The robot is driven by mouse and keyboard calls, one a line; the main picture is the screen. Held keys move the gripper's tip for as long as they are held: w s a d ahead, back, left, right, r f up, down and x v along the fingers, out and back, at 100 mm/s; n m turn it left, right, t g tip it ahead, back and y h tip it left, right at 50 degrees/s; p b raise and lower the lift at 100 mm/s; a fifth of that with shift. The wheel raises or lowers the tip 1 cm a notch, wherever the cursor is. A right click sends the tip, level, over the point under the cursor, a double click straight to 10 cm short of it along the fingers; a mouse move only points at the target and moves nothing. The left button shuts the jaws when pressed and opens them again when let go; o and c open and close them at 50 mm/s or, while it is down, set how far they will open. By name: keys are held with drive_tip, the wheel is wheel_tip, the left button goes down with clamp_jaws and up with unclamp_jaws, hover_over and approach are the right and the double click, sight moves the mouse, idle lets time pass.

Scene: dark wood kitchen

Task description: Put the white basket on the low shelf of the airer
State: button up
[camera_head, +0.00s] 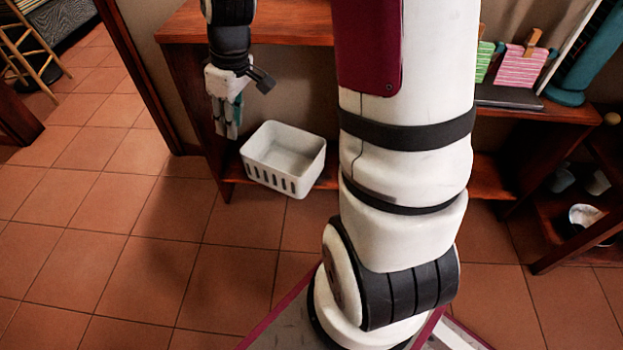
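The white basket (273,176) is an empty-looking rectangular plastic tub with slots along its front. It sits at the low shelf (327,178) of a dark reddish wooden unit, and its front seems to stick out past the shelf edge. How far it rests on the shelf is hidden. I cannot tell whether this unit is the airer. My gripper (227,131) points down just left of the basket, with a small gap seeming to show between them. Its fingers look close together, but the angle does not show whether they are shut.
The wooden top (290,24) overhangs the low shelf. My arm hides the unit's middle. At right are pink striped cloth (520,66) with a peg, a teal object (590,60) and a lower rack (562,222) holding small containers. The tiled floor (120,225) at left is clear.

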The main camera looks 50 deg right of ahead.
drive_tip(key=s+a+r+m+h, duration=0.1)
drive_tip(key=s+a+r, duration=0.2)
drive_tip(key=s+r, duration=0.4)
drive_tip(key=s+a+r+m, duration=0.1)
drive_tip(key=s+a+r, duration=0.3)
drive_tip(key=s, duration=0.4)
drive_tip(key=s+r+m, duration=0.1)
drive_tip(key=s, duration=0.6)
drive_tip(key=s+a+r+m+g, duration=0.1)
drive_tip(key=s, duration=0.7)
drive_tip(key=shift+a+r, duration=0.25)
wheel_tip(320, 180, up, 29)
drive_tip(key=t+p, duration=0.3)
drive_tip(key=p, duration=2.4)
drive_tip(key=shift+d+t, duration=0.25)
drive_tip(key=shift+t, duration=0.05)
